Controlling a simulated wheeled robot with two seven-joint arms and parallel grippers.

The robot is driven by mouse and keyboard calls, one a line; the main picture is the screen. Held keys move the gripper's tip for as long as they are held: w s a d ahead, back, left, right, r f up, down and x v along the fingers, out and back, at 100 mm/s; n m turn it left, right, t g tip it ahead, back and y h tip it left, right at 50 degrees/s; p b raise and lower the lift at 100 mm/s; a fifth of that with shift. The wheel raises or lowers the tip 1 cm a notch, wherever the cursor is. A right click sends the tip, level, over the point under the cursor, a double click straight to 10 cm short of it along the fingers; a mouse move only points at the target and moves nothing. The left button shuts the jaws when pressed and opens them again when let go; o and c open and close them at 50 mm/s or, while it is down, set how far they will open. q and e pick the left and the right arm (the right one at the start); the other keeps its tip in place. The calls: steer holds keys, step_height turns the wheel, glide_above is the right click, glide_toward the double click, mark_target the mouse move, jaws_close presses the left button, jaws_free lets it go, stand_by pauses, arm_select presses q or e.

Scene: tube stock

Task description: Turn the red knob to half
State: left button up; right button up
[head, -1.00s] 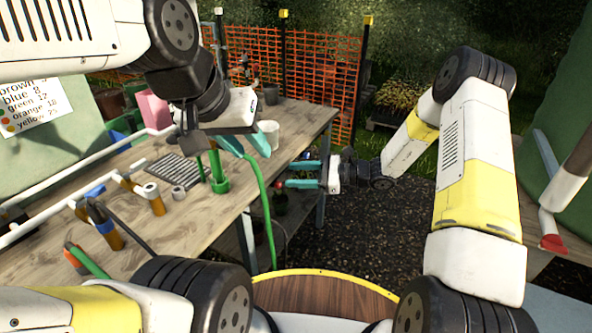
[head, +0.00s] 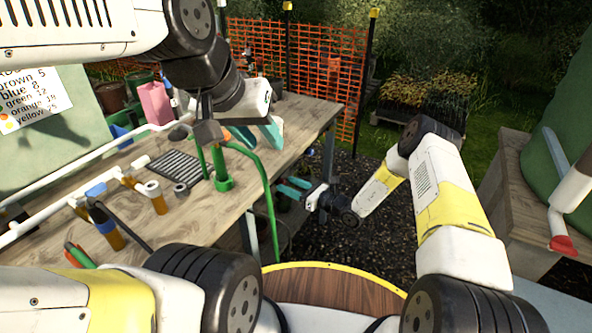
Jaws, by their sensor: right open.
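A red piece (head: 563,246) sits at the lower end of a white pipe by the right bench. I cannot tell whether it is the red knob, and no other clear knob shows. My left gripper (head: 257,137) is above the far right part of the workbench, its teal fingers spread apart with nothing seen between them. It is beside a green upright pipe. My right gripper (head: 290,189) is open and empty, off the workbench's right edge and lower, with its teal fingers pointing left.
The wooden workbench (head: 130,172) holds a dark grate (head: 176,165), a green pipe (head: 223,182) and several capped tubes along a white pipe. The green pipe loops down past the bench edge. A right bench (head: 520,215) and an orange fence (head: 318,70) bound the gravel.

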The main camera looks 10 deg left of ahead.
steer(key=shift+w+a, duration=0.15)
steer(key=shift+a, duration=0.3)
jaws_close()
steer(key=shift+w+d+m+g, duration=0.1)
steer(key=shift+m+g, duration=0.15)
steer(key=shift+m, duration=4)
steer(key=shift+w+m+g, duration=0.1)
steer(key=shift+m+g, duration=0.15)
steer(key=shift+m, duration=4)
